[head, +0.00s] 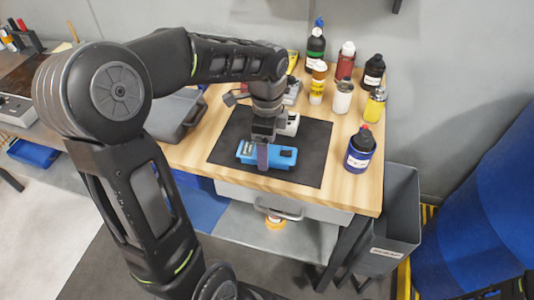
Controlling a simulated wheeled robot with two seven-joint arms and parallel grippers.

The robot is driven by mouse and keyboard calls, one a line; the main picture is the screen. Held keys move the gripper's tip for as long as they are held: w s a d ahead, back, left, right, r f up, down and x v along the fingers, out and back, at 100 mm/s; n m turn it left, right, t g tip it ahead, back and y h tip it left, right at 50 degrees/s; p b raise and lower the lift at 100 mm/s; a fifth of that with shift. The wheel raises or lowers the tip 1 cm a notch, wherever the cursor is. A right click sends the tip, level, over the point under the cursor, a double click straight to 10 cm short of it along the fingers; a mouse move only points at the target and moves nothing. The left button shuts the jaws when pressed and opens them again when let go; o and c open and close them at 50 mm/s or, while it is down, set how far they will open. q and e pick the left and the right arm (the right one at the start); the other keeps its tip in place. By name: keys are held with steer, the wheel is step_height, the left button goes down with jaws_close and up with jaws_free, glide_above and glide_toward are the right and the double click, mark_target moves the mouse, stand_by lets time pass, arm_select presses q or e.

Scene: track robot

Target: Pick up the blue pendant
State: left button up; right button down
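The blue pendant (284,157) is a blue box-like unit with dark parts on top. It lies on a black mat (313,150) on the wooden workbench. My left gripper (262,157) points down over the pendant's middle. One finger stands in front of the pendant's near side. The other finger is hidden, so I cannot tell whether the fingers press on the pendant. The pendant seems to rest on the mat. My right gripper is not in view.
Several bottles stand at the bench's back right, and a dark blue bottle (360,149) near its right edge. A white object (289,124) sits just behind the pendant. A grey case (177,115) lies to the left. A grey bin (396,215) stands right of the bench.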

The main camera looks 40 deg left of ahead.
arm_select(q)
steer(key=shift+f, duration=0.2)
steer(key=shift+c, duration=0.2)
jaws_close()
stand_by(0.9)
